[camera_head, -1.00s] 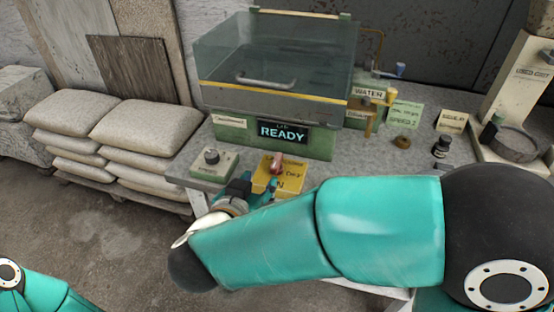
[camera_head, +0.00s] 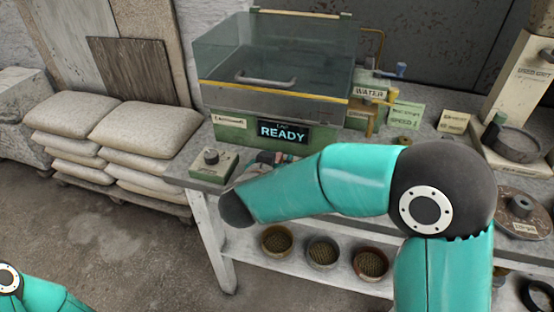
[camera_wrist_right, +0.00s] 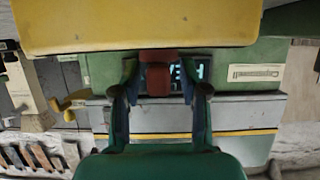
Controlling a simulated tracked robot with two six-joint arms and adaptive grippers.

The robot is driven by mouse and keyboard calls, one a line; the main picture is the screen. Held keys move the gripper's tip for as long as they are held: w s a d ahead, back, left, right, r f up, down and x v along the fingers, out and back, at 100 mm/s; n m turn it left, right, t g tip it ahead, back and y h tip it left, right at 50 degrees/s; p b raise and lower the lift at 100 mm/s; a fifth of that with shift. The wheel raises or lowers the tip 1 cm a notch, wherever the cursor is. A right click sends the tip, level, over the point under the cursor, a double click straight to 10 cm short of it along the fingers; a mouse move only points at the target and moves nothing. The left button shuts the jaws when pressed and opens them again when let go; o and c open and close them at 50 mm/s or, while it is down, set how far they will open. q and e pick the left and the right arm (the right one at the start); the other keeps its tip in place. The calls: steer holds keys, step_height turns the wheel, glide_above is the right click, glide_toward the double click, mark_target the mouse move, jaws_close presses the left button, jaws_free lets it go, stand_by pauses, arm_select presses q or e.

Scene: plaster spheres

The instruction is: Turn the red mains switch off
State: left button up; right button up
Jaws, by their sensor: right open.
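The red mains switch lever (camera_wrist_right: 157,72) shows in the right wrist view, against the edge of its yellow box (camera_wrist_right: 140,25). My right gripper (camera_wrist_right: 159,82) is open, with one finger on each side of the red lever. I cannot tell whether either finger touches it. In the head view my right arm hides the yellow box and most of the right gripper (camera_head: 274,157). Which position the lever is in cannot be told. Of my left arm only a teal link shows at the lower left; its gripper is out of view.
The green machine (camera_head: 230,130) with a READY display (camera_head: 283,132) and clear hood stands behind the switch. A small knob box (camera_head: 213,163) sits to the left on the bench. Stacked sacks (camera_head: 150,135) lie further left. Several round sieves (camera_head: 323,251) are on the lower shelf.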

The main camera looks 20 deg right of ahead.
jaws_close()
